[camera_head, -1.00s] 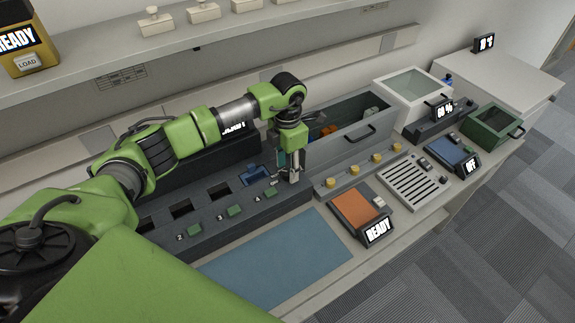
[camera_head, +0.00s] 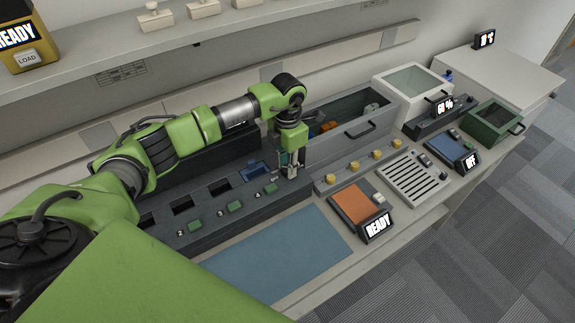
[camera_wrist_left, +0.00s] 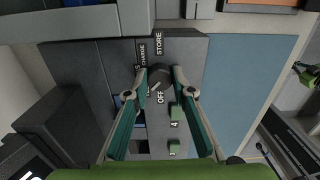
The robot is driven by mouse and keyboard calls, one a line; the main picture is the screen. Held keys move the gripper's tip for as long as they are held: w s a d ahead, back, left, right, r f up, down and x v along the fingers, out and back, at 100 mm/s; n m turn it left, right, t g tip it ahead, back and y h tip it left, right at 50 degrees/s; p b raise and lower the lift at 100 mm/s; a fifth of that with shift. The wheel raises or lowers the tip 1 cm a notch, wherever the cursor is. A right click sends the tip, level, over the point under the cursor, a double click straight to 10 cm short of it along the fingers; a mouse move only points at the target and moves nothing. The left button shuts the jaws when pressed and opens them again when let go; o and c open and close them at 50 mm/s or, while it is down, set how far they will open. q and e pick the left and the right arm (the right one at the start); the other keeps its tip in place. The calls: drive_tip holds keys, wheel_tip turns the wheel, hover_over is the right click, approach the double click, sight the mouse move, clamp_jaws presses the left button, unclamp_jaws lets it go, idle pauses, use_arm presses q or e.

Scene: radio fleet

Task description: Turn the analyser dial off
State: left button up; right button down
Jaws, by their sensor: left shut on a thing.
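The dial (camera_wrist_left: 159,76) is a dark round knob on the black charging console (camera_head: 190,220). In the left wrist view the labels STORE, CHARGE and OFF stand around it. A pale pointer line shows on the knob near the OFF label, but I cannot tell its exact setting. My left gripper (camera_head: 291,172) points down at the right end of the console. In the left wrist view the left gripper's fingertips (camera_wrist_left: 163,72) are shut on the dial, one on each side. In the head view the gripper hides the dial. My right gripper is not in view.
Green buttons (camera_head: 235,207) and dark slots line the console, with a blue item (camera_head: 255,170) in one slot. A grey bin (camera_head: 345,133) stands behind. An orange pad (camera_head: 354,203) with a READY display lies right. A blue mat (camera_head: 277,256) lies clear in front.

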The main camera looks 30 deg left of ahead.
use_arm(q)
drive_tip(key=n+b, duration=0.1)
drive_tip(key=n, duration=0.3)
drive_tip(key=shift+n+b, duration=0.65)
drive_tip(key=shift+n, duration=1.55)
drive_tip(key=o, duration=1.1)
drive_tip(key=shift+r, duration=0.1)
wheel_tip(320, 180, up, 12)
